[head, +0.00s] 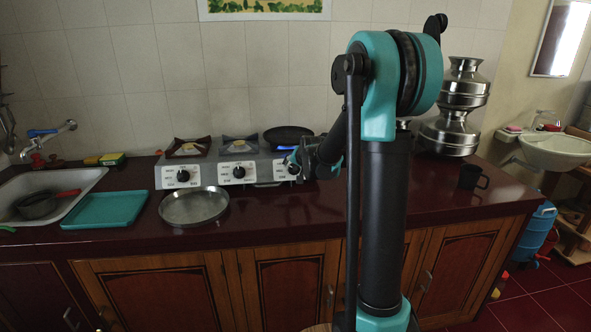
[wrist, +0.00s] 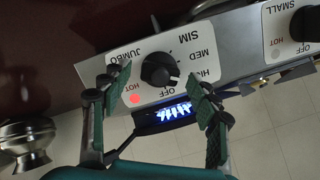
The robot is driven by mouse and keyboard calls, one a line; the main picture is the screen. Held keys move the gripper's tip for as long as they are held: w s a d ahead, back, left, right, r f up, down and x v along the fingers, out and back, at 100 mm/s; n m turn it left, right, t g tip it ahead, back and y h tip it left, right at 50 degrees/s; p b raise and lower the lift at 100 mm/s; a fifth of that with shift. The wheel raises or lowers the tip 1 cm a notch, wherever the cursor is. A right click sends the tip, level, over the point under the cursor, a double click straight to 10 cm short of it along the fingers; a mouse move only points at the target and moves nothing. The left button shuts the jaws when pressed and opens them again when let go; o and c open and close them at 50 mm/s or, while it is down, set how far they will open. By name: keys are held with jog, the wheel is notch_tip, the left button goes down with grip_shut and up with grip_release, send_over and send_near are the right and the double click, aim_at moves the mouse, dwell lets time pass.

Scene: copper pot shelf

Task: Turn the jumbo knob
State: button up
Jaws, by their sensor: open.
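The jumbo knob (wrist: 160,70) is a black round dial on a white panel marked JUMBO, SIM, MED and OFF in the wrist view. A red HOT light (wrist: 134,98) glows beside it. Blue flame (wrist: 174,112) shows past the panel edge. My gripper (wrist: 155,82) is open, with its green-padded fingers on either side of the knob. No clear contact shows. In the head view my gripper (head: 299,160) is at the right end of the stove (head: 208,173), partly hiding the jumbo panel (head: 280,169).
A black pan (head: 288,136) sits on the right burner. The small knob (wrist: 306,23) is on the neighbouring panel. A steel plate (head: 194,206) lies in front of the stove. Stacked steel pots (head: 450,134) and a dark mug (head: 472,177) stand to the right on the counter.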

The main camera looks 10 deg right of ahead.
jog(key=shift+w+f, duration=0.35)
jog(key=shift+w, duration=0.1)
jog(key=shift+c, duration=0.3)
jog(key=c, duration=1.1)
jog(key=shift+n, duration=0.3)
jog(key=n+h, duration=0.1)
jog(key=n, duration=0.4)
jog(key=shift+a+n, duration=0.15)
jog(key=shift+n, duration=0.25)
jog(key=n+h, duration=0.1)
jog(key=n, duration=0.5)
jog(key=shift+a+h, duration=0.1)
jog(key=shift+h, duration=0.3)
